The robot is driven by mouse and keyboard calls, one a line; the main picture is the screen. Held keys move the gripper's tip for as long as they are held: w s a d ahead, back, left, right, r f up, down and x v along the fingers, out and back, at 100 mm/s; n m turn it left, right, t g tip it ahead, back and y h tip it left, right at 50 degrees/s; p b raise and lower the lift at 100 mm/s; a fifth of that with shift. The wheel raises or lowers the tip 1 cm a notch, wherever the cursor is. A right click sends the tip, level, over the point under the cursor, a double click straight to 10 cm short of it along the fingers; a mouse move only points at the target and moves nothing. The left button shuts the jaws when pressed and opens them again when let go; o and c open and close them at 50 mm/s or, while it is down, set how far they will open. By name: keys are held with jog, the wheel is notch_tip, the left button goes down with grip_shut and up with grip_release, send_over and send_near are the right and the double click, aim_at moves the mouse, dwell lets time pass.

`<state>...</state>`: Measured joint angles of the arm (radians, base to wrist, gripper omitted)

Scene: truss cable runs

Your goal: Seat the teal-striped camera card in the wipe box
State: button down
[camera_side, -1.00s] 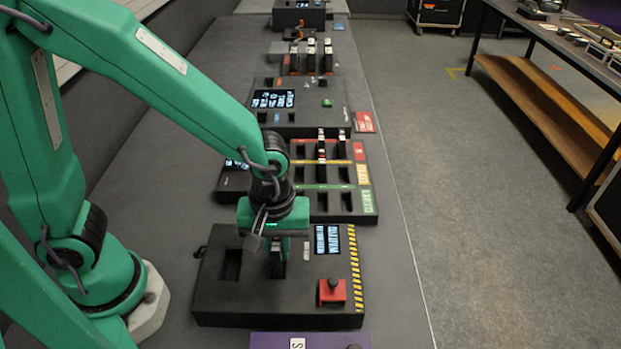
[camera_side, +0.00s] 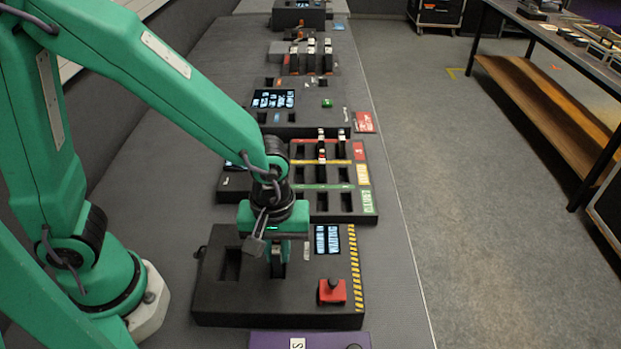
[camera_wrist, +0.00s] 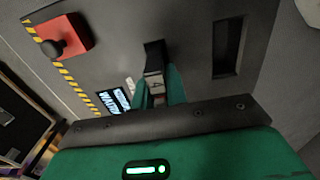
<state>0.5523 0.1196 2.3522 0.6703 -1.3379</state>
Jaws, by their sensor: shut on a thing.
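The wipe box (camera_side: 215,300) is a dark box with a yellow-black hazard strip, a red block with a dark knob, and a small lit screen. My gripper (camera_side: 279,262) points down over its middle, shut on a dark card (camera_wrist: 154,62) with a pale label. In the wrist view my gripper (camera_wrist: 158,88) has teal fingers on either side of the card. The card's lower end is at the box top; I cannot tell whether it is inside a slot. No teal stripe is clearly visible. An open empty slot (camera_wrist: 228,48) lies beside the card; it also shows in the side view (camera_side: 232,265).
The red block (camera_side: 332,291) stands up at the box's front right. Behind is a rack (camera_side: 346,205) with red, yellow and green rows, holding several cards. A purple-topped object (camera_side: 310,340) lies in front. Bare table is on both sides.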

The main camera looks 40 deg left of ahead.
jog(key=shift+f, duration=0.4)
dwell(0.8)
jog(key=c, duration=1)
grip_release()
jog(key=shift+r, duration=0.15)
jog(key=shift+r, duration=3.65)
